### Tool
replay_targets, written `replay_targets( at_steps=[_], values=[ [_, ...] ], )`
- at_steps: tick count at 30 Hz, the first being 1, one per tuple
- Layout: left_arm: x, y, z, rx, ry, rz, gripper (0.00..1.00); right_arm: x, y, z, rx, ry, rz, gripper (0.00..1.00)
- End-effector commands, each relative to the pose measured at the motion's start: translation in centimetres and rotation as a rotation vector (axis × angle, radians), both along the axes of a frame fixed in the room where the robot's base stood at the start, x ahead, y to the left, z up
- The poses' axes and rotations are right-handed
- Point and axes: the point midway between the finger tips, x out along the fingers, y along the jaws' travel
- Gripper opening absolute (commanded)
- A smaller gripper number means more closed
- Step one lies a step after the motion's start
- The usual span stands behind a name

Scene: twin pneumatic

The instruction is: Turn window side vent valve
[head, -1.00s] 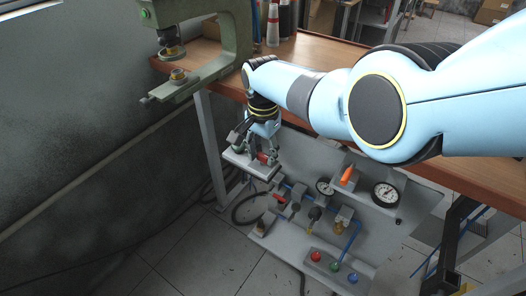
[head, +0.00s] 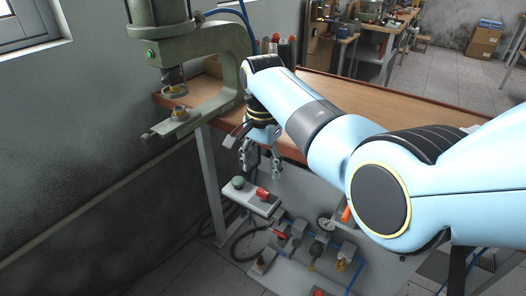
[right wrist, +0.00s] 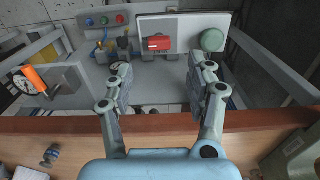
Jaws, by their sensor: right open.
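A pale plate (head: 248,203) juts out below the bench at the window side. It carries a green dome knob (head: 238,183) and a small red block-shaped part (head: 262,193). A red lever (head: 281,235) sits lower on the pneumatic panel. No readable label shows which part is the vent valve. My right gripper (head: 262,170) is open and empty, pointing down just above the plate. In the right wrist view its fingers (right wrist: 160,76) are spread, with the red part (right wrist: 158,42) beyond the gap and the green knob (right wrist: 212,40) beyond the right finger. My left gripper is out of view.
A green press (head: 190,45) stands at the wooden bench's left end (head: 390,95). The panel below carries fittings, a gauge (head: 324,222) and an orange piece (head: 346,214), partly hidden by my right arm. The wall is close on the left.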

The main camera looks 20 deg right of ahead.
Motion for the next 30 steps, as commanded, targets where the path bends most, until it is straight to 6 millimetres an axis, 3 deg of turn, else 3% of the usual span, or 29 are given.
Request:
replay_targets(
  at_steps=[3,8,22,26,30],
  values=[
    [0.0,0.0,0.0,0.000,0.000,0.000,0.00,0.0,0.0,2.2,0.000,-0.003,0.000,0.56],
    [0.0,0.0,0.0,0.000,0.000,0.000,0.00,0.0,0.0,3.7,-0.001,-0.001,0.000,0.56],
    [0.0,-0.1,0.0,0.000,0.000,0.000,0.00,-0.1,0.0,4.0,-0.001,0.001,0.000,0.56],
    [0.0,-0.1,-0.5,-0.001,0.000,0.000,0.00,-1.4,-0.2,1.9,-0.003,0.032,-0.001,0.56],
    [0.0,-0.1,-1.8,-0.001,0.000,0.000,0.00,-6.2,-1.3,-4.5,-0.017,0.134,-0.009,0.56]
  ],
)
